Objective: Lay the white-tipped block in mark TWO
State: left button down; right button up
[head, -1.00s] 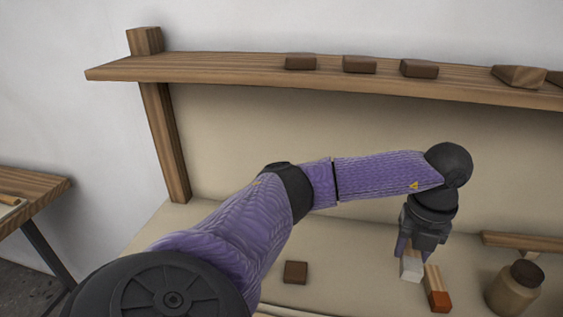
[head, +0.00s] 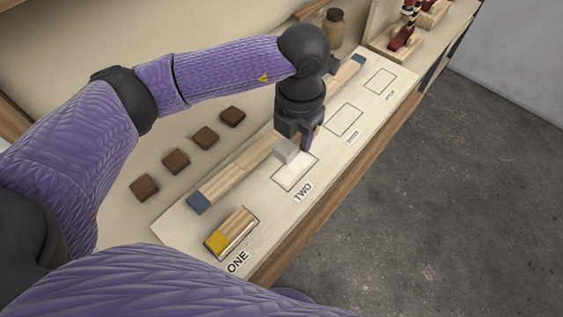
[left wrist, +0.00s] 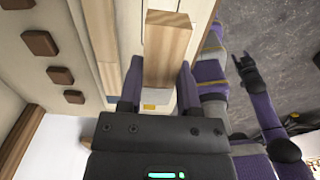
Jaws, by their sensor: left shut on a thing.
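My left gripper (head: 296,148) is shut on the white-tipped block (head: 286,151) and points down. The block's white end shows at the back edge of mark TWO (head: 290,184), a drawn rectangle on the pale board. I cannot tell how high the block is above the board. In the left wrist view the block's bare wood (left wrist: 168,45) sticks out between the fingers. Mark TWO looks empty. My right gripper (left wrist: 246,65) shows small in the left wrist view, with its fingers apart.
A yellow-tipped block (head: 232,232) lies in mark ONE. A wooden strip with blue ends (head: 225,182) runs along the back of the marks. Several brown blocks (head: 205,138) lie behind it. Two further marks (head: 343,120) to the right look empty. A jar (head: 333,28) stands beyond.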

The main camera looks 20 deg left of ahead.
aim_at(295, 168)
pick_arm(q)
jog(key=f+b, duration=0.2)
jog(key=f, duration=0.7)
jog(key=shift+w+f, duration=0.1)
jog(key=shift+w, duration=0.1)
jog(key=c, duration=0.7)
grip_release()
jog(key=shift+f, duration=0.1)
jog(key=shift+c, duration=0.2)
jog(key=o, duration=0.4)
jog(key=shift+o, duration=0.2)
notch_tip(295, 168, up, 12)
jog(key=p, duration=0.2)
jog(key=shift+p, duration=0.4)
jog(key=shift+r, duration=0.25)
